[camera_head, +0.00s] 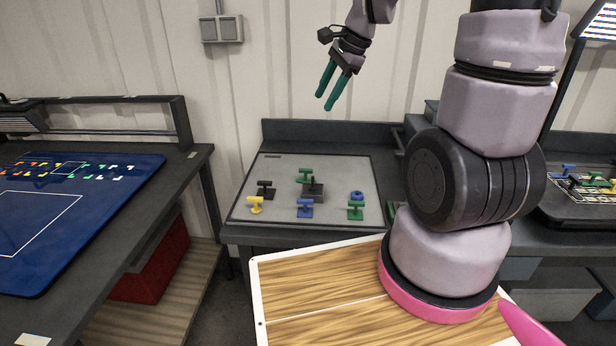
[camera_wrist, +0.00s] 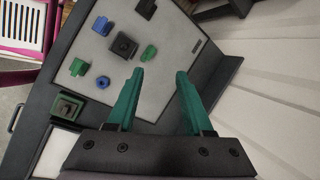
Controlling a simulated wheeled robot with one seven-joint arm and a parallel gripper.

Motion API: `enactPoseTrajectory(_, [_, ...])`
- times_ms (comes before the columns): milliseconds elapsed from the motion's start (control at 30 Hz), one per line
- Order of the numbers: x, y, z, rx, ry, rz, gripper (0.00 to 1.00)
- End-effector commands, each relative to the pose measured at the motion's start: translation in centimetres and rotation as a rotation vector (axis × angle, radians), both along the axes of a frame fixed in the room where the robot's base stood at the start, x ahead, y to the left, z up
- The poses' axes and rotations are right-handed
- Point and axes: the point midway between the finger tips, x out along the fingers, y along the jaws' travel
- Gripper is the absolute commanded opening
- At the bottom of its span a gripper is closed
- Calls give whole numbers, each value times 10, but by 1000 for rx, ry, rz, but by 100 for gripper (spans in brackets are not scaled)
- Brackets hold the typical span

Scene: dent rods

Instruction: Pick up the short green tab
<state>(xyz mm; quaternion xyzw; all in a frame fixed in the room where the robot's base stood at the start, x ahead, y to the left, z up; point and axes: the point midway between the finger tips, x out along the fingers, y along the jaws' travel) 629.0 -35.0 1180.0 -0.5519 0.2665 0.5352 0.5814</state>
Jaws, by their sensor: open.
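Two green tabs stand on the grey board. One green tab (camera_head: 305,175) is at the back, by a dark block; it also shows in the wrist view (camera_wrist: 148,53). The other green tab (camera_head: 355,211) is at the front right, in front of a blue round piece; it shows left of it in the wrist view (camera_wrist: 78,67). I cannot tell for sure which is the shorter. My gripper (camera_head: 327,101) is open and empty, high above the back of the board, with green fingers. In the wrist view my gripper (camera_wrist: 160,75) has clear space between its fingers.
The grey board (camera_head: 345,172) also holds a dark block (camera_head: 313,191), a yellow tab (camera_head: 256,205), a black tab (camera_head: 265,188), a blue tab (camera_head: 305,208) and a blue round piece (camera_head: 357,195). A raised ledge (camera_head: 330,132) runs behind the board.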

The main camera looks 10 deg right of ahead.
Motion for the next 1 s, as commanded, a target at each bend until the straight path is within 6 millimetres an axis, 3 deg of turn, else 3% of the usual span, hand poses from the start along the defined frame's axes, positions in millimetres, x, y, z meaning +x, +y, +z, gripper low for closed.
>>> enactPoseTrajectory(33, [10, -1, -26, 31, 66, -77, 51])
enactPoseTrajectory(100, [22, -1, -54, 70, 139, -186, 51])
enactPoseTrajectory(300, [39, -5, -120, 134, 296, -428, 51])
enactPoseTrajectory(700, [47, 6, -181, 155, 363, -535, 51])
enactPoseTrajectory(1000, [53, 16, -206, 154, 360, -533, 51])
